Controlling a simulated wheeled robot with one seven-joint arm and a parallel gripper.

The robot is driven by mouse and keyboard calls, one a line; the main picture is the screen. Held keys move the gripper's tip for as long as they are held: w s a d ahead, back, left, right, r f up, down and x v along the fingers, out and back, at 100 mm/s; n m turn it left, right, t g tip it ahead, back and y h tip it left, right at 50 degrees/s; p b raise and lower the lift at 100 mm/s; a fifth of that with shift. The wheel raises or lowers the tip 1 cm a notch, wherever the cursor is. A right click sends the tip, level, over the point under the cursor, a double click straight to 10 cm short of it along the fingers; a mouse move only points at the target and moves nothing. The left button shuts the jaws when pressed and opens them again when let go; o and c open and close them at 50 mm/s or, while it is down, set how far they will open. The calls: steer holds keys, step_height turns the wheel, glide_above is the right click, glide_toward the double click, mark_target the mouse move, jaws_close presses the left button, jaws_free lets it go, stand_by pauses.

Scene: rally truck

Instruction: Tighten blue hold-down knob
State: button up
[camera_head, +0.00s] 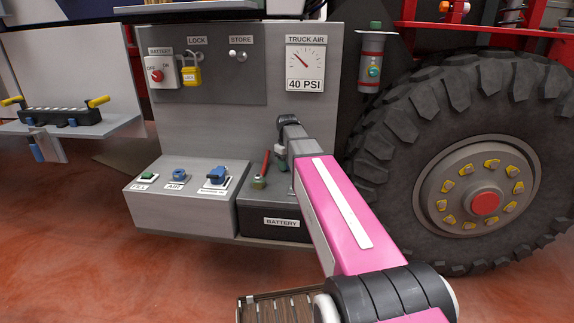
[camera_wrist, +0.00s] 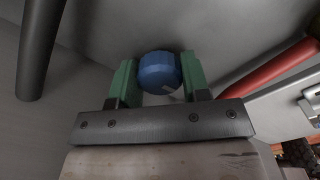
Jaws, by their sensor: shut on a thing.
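The blue hold-down knob (camera_wrist: 158,70) sits between the two green fingers of my gripper (camera_wrist: 160,80) in the wrist view. The fingers touch its left and right sides, and a small pale mark shows on its lower right. My gripper is shut on it. In the head view my pink arm reaches to the black battery box (camera_head: 283,222) with its BATTERY label. There the knob is hidden or too small to make out, and my arm covers the box's right side. How tight the knob is cannot be told.
A red cable (camera_head: 265,162) rises beside my gripper. A grey box with labelled ports (camera_head: 184,200) stands to the left. The large tyre (camera_head: 400,110) is close on the right. A grey panel with the air gauge (camera_head: 305,60) stands behind.

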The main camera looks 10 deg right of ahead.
steer(key=shift+m, duration=0.5)
steer(key=o, duration=0.9)
steer(key=shift+o, duration=0.2)
step_height(320, 180, up, 11)
steer(key=shift+f, duration=0.1)
